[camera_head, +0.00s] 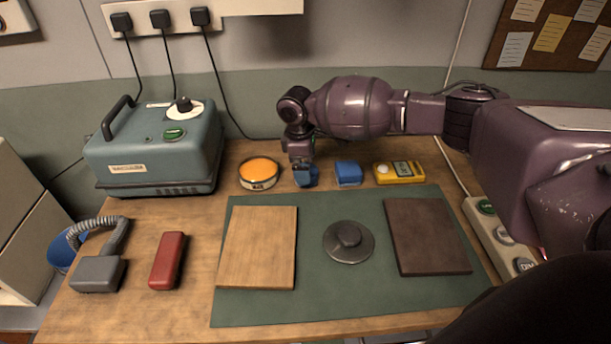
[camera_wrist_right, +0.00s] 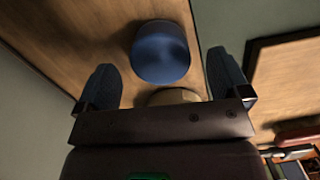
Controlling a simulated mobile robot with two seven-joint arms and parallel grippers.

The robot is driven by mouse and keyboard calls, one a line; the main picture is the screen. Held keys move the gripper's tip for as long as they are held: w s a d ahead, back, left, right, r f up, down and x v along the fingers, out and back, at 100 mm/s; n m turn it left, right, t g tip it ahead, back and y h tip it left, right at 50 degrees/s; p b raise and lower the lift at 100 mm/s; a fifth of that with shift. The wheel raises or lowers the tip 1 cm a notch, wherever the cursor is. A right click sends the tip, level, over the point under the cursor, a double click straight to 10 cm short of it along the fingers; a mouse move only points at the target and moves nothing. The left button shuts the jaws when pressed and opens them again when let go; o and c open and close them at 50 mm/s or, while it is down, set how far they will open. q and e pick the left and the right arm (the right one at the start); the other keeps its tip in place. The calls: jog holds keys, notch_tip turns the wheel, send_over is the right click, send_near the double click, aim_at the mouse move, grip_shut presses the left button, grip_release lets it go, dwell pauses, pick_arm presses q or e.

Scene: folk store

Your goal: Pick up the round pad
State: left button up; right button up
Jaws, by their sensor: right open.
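The round pad (camera_head: 259,173), a shallow tin with an orange top, a pale rim and a label, sits on the bench at the back. My right gripper (camera_head: 305,178) is just to its right, pointing down, apart from it in this view. In the right wrist view its two blue-grey fingers (camera_wrist_right: 163,85) are spread wide with nothing gripped. Beyond them is a rounded blue object (camera_wrist_right: 160,52). A tan edge (camera_wrist_right: 172,97) shows below that, partly hidden by the gripper body; I cannot tell what it belongs to. My left gripper is out of view.
A blue block (camera_head: 348,173) and yellow meter (camera_head: 400,172) stand right of my gripper. A teal machine (camera_head: 160,148) stands left. The green mat (camera_head: 330,308) holds a wooden board (camera_head: 258,247), a knobbed grey disc (camera_head: 349,242) and a dark board (camera_head: 427,236). A red block (camera_head: 167,260) lies left.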

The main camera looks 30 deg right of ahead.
jog(key=shift+f, duration=0.95)
jog(key=shift+d+f, duration=0.1)
jog(key=shift+f, duration=0.35)
jog(key=shift+s, duration=0.1)
jog(key=c, duration=1)
jog(key=shift+r+p, duration=1.7)
jog(key=shift+r, duration=8.45)
